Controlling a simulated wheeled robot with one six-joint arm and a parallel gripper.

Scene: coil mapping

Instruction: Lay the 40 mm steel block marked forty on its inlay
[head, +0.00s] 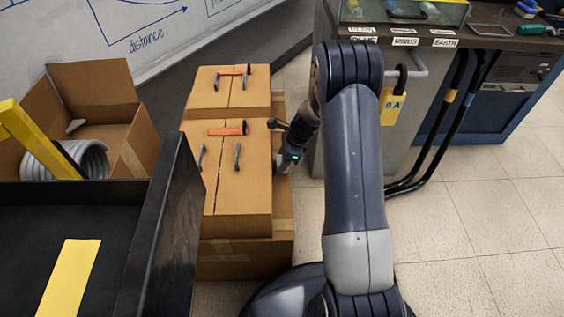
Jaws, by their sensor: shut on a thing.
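My gripper (283,166) hangs low at the right edge of the front stacked cardboard box (250,200), beyond my upper arm. A small green light shows on its wrist. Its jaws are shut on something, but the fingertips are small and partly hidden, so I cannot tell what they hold. I cannot make out a steel block marked forty or an inlay anywhere in this view.
Stacked boxes carry red-orange and grey pieces. An open box (132,158) with a grey coiled hose (88,158) stands left. A black tray (120,262) with a yellow strip is near left. A bench (470,42) with labels stands right; floor at lower right is clear.

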